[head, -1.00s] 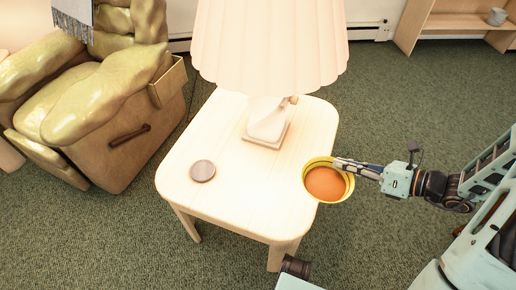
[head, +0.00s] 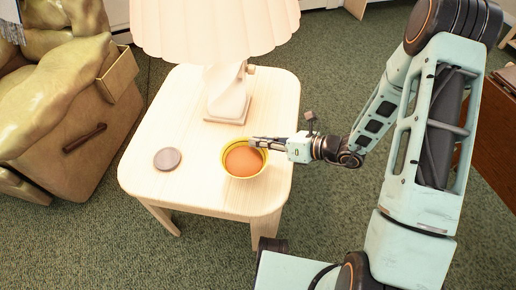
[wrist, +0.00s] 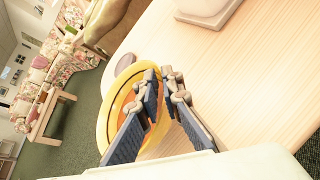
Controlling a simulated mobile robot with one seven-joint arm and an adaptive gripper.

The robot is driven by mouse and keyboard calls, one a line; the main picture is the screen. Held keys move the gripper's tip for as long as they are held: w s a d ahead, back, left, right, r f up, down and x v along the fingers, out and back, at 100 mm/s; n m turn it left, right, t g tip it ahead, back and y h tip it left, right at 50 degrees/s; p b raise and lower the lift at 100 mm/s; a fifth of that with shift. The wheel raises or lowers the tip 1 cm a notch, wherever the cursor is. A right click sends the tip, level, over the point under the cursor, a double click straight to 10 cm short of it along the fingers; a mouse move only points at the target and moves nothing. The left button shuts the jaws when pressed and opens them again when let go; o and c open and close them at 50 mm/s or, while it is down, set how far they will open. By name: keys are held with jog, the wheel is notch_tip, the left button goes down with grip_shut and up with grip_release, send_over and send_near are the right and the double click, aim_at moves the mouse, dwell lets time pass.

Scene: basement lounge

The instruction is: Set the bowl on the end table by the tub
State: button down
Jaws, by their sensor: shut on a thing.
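The bowl (head: 243,162), yellow outside and orange inside, is over the right front part of the pale wooden end table (head: 190,90). My gripper (head: 262,143) is shut on its rim from the right. In the wrist view the bowl (wrist: 113,103) shows with its rim between the fingers of my gripper (wrist: 162,76). I cannot tell whether its base touches the tabletop. A round, low, grey-brown thing (head: 167,159), perhaps the tub, lies on the table left of the bowl; it also shows in the wrist view (wrist: 41,62).
A lamp (head: 228,95) with a wide pleated shade stands on the table behind the bowl. A yellow-green armchair (head: 50,110) is at the left. Clear tabletop lies between the bowl and the round thing. A brown wooden piece of furniture (head: 490,140) is at the right.

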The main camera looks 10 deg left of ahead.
aim_at(258, 149)
jog(key=shift+a+f+b, duration=0.1)
jog(key=shift+f+b, duration=0.3)
jog(key=shift+f, duration=1.2)
jog(key=shift+f, duration=0.1)
jog(key=shift+f, duration=0.15)
jog(key=c, duration=2.1)
grip_release()
